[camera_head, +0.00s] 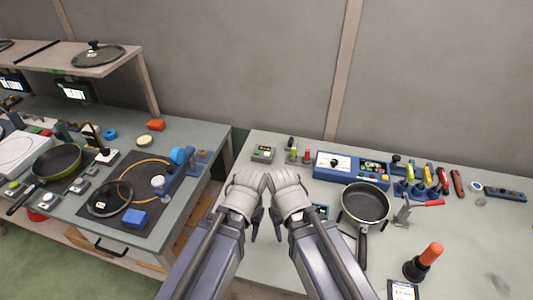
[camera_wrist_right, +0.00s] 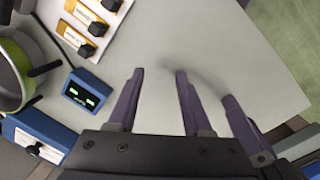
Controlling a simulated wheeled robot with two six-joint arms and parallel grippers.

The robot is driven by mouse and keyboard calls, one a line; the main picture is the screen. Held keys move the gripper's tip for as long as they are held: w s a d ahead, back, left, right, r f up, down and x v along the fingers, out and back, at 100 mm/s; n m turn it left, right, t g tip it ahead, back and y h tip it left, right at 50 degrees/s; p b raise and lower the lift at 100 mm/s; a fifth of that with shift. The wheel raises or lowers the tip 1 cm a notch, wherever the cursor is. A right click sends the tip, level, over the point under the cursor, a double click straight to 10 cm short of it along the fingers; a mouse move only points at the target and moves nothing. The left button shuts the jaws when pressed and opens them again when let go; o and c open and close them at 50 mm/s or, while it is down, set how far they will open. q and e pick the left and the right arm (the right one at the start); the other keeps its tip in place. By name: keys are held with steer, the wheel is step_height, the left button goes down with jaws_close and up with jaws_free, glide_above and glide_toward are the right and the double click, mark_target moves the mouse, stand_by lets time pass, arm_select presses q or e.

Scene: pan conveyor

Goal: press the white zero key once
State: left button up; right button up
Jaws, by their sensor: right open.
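I cannot make out a white zero key in either view. A small blue unit with a dark screen and green digits (camera_wrist_right: 87,93) shows in the right wrist view; part of it shows beside my right arm in the head view (camera_head: 321,211). My right gripper (camera_wrist_right: 160,73) is open and empty above bare table, apart from that unit. In the head view my right gripper (camera_head: 277,223) and left gripper (camera_head: 254,224) hang close side by side near the table's left edge, their fingers mostly hidden by my wrists. The left jaw gap cannot be judged.
A frying pan (camera_head: 365,202) lies right of my arms. An orange-handled tool (camera_head: 430,254) stands front right. Another bench (camera_head: 190,133) stands left across a gap.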

jaws_close()
stand_by(1.5)
